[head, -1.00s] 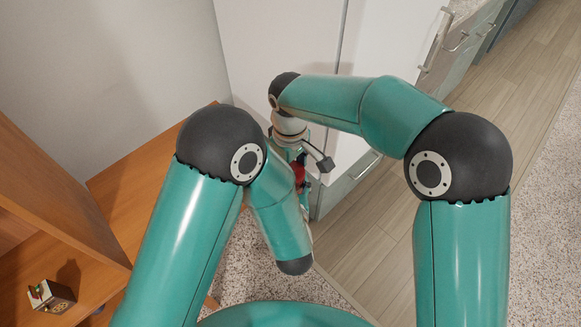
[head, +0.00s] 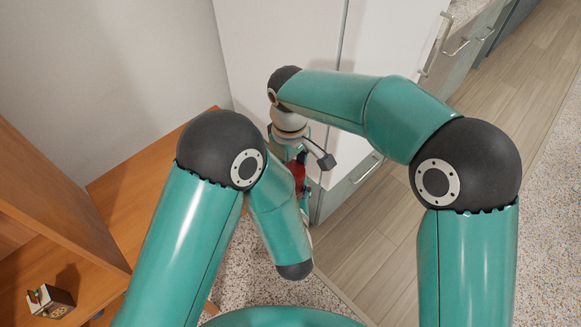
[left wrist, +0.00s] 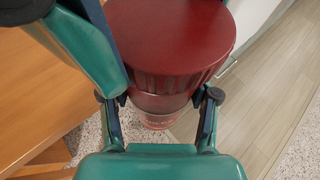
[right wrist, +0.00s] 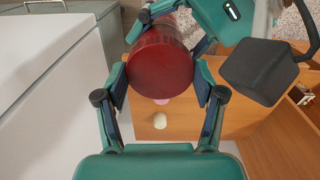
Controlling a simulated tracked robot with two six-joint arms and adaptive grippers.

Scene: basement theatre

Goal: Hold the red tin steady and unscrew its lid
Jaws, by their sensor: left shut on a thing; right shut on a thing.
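The red tin (head: 298,172) shows in the head view only as a small red patch between my arms. In the left wrist view its round, flat, dark red lid (left wrist: 170,35) with a ribbed rim is close up, and the tin's narrower body (left wrist: 158,104) shows below. My left gripper (left wrist: 165,97) is shut on the body under the lid. In the right wrist view the lid's round face (right wrist: 160,70) sits between the fingers of my right gripper (right wrist: 160,80), which is shut on it. My arms hide most of the tin in the head view.
Wooden shelving (head: 50,215) stands at the left, with a small patterned box (head: 50,298) on it. White cabinet fronts (head: 260,50) stand close behind the grippers. Open wood-look floor (head: 375,215) lies to the right. A white knob-like thing (right wrist: 160,120) shows below the lid.

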